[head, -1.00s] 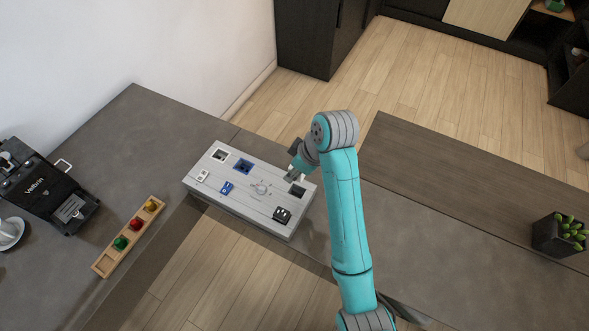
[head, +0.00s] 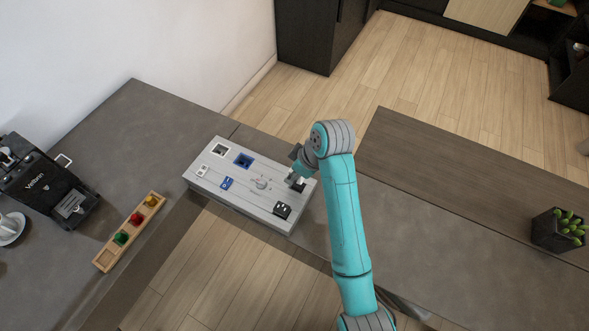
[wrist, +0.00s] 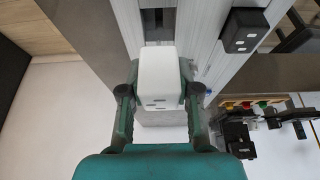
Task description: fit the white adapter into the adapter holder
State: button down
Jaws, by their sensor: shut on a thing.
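My gripper (wrist: 160,100) is shut on the white adapter (wrist: 157,75), a white block with small dark slots on its face. In the head view my gripper (head: 297,179) is at the right end of the grey adapter holder (head: 212,197), over or beside a dark opening there. The adapter is hard to make out in that view, and I cannot tell whether it touches the holder. The holder also has a white-rimmed opening (head: 219,150) and a blue-rimmed opening (head: 243,160) at its far left.
A black block (head: 282,210), a blue piece (head: 227,183) and a small white piece (head: 201,171) are on the holder. The counter to the right is clear up to the plant pot (head: 555,234).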

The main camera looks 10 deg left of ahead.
aim_at(295, 186)
jog(key=shift+f, duration=1.8)
jog(key=shift+s+d+f, duration=0.1)
jog(key=shift+s+f, duration=0.05)
jog(key=shift+f, duration=0.5)
jog(key=shift+s+d+f, duration=0.1)
jog(key=shift+s+f, duration=0.05)
jog(key=shift+f, duration=0.45)
jog(key=c, duration=0.9)
grip_release()
jog(key=shift+w+a+f, duration=0.1)
jog(key=shift+f, duration=0.1)
jog(key=shift+o, duration=0.9)
jog(key=shift+w+a+f, duration=0.15)
jog(key=v, duration=1.2)
jog(key=shift+r, duration=0.25)
